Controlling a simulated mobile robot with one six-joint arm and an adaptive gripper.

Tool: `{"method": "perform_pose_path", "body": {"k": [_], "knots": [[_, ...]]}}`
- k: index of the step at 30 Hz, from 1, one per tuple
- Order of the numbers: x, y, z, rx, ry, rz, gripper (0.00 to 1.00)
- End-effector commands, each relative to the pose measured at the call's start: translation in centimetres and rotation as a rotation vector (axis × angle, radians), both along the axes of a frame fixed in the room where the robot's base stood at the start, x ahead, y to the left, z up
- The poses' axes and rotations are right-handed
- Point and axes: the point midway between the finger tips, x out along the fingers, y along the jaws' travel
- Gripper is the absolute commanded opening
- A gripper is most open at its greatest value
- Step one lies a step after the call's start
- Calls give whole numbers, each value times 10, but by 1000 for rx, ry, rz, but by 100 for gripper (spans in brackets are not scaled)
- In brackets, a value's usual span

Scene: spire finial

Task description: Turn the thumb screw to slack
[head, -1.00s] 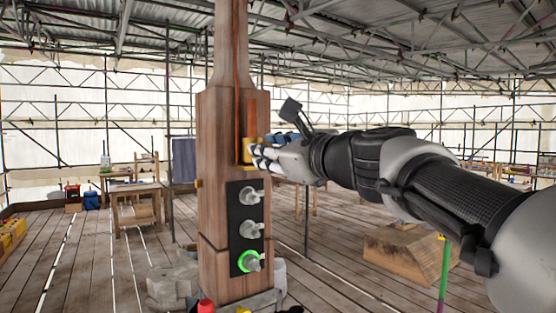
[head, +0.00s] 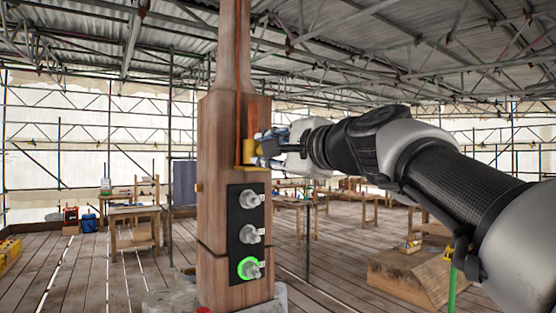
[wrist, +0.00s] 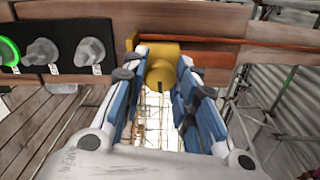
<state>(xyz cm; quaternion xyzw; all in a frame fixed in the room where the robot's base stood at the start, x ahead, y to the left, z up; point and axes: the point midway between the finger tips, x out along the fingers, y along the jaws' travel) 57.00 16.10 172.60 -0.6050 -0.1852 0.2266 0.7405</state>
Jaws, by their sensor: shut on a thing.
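The thumb screw (wrist: 161,72) is a yellow knob with a dark mark on its rim, on a yellow bracket at the side of the wooden spire post (head: 218,130). In the head view the yellow part (head: 249,151) shows on the post's right face, partly behind my fingers. My gripper (head: 264,148) reaches it from the right and is shut on it. In the wrist view the blue-padded fingers of my gripper (wrist: 162,66) stand on both sides of the knob. The fingertips' exact contact is partly hidden.
Below the bracket, a black panel (head: 236,211) on the post carries three grey knobs; the lowest has a lit green ring (head: 248,268). A large wooden block (head: 405,277) lies on the plank floor at right. Workbenches (head: 135,220) stand farther back.

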Motion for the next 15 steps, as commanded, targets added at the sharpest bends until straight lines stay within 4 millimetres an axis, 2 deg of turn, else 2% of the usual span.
{"method": "perform_pose_path", "body": {"k": [15], "knots": [[0,0,-3,-408,-275,0,3]]}}
